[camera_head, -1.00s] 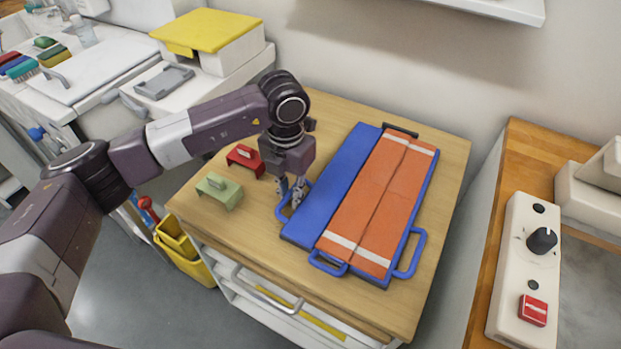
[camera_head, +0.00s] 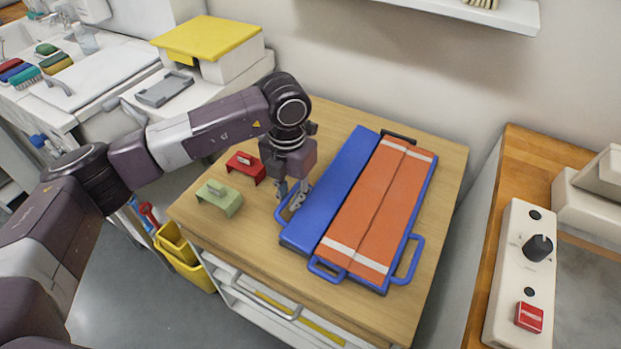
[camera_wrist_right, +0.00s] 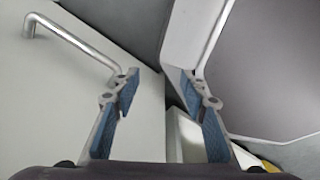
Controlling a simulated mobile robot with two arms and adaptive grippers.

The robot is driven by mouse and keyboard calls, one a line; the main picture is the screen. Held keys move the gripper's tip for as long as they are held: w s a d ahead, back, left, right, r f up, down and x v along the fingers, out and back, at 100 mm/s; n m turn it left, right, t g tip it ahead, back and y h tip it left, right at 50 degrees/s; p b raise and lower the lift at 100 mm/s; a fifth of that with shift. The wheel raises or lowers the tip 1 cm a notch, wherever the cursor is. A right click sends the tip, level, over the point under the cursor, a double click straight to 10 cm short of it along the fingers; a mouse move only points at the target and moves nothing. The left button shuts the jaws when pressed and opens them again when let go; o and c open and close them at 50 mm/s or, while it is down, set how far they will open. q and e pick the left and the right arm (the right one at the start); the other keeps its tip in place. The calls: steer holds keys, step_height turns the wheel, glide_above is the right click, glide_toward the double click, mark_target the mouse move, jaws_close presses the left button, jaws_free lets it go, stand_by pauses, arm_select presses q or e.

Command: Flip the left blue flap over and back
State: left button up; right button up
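The folding board lies on the wooden table. Its left blue flap (camera_head: 336,187) lies on the left, with a blue loop handle (camera_head: 279,215) at its left edge. An orange garment (camera_head: 378,205) with pale bands covers the middle of the board. My left gripper (camera_head: 291,204) points down at the loop handle. Its two fingers look apart, with the handle's bar at or between the tips; contact is unclear. My right gripper (camera_wrist_right: 158,90) shows only in the right wrist view, open and empty, away from the board.
A red stand (camera_head: 246,168) and a green stand (camera_head: 220,198) are on the table left of my left gripper. A side counter (camera_head: 480,262) with a control box (camera_head: 522,272) stands at right. A shelf (camera_head: 490,14) hangs above. Yellow bins (camera_head: 180,258) stand at lower left.

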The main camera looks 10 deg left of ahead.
arm_select(q)
step_height(320, 180, up, 6)
steer(key=p, duration=0.2)
steer(key=shift+p, duration=0.3)
stand_by(0.4)
